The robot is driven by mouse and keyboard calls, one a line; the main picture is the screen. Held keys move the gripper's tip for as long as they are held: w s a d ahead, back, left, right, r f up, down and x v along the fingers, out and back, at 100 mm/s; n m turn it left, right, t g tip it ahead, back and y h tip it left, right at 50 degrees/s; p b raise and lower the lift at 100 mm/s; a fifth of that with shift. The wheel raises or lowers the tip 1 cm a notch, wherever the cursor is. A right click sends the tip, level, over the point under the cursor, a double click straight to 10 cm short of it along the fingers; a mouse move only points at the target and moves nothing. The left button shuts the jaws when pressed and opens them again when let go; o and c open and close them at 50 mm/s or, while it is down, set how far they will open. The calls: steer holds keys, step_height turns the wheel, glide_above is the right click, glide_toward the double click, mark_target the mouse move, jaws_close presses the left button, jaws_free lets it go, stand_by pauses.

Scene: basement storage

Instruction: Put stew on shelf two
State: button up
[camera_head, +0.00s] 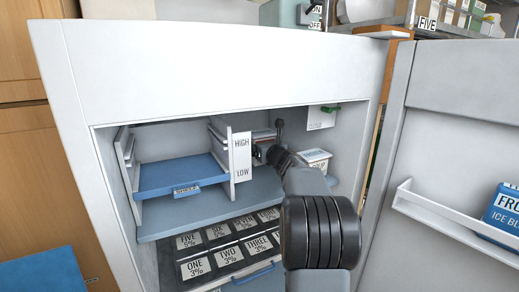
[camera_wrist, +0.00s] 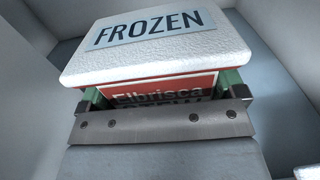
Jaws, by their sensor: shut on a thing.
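A box with a frosted white top marked FROZEN and a red front reading "Elbrisca" fills the wrist view; this stew box (camera_wrist: 160,45) has a second line of lettering, partly covered by the gripper's plate. My gripper (camera_wrist: 163,90) is shut on the box, with a green finger at each side. In the head view my arm reaches into the open freezer compartment, and its wrist hides most of what it holds. A blue shelf (camera_head: 168,178) with a small SHELF label sits at the left inside; the number is too small to read.
A white divider (camera_head: 241,158) marked HIGH and LOW stands right of the shelf. A white tub (camera_head: 316,157) is at the right back. Numbered panels (camera_head: 220,244) lie below. The blue shelf's top looks clear.

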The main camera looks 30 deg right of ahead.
steer(key=shift+w+d+r+p, duration=0.1)
steer(key=shift+w+d+p, duration=0.05)
steer(key=shift+w, duration=0.45)
steer(key=shift+w+d+r+p, duration=0.1)
steer(key=shift+w+p, duration=0.05)
steer(key=shift+w, duration=0.45)
steer(key=shift+w+f, duration=0.2)
steer(key=shift+f, duration=1.65)
steer(key=shift+f+b, duration=0.1)
steer(key=shift+b, duration=0.2)
steer(key=o, duration=1)
steer(key=shift+f, duration=0.1)
steer(key=s, duration=0.4)
steer(key=s+a+b, duration=0.1)
steer(key=s, duration=0.3)
steer(key=s+b, duration=0.1)
steer(key=s, duration=0.3)
steer(key=shift+a, duration=0.3)
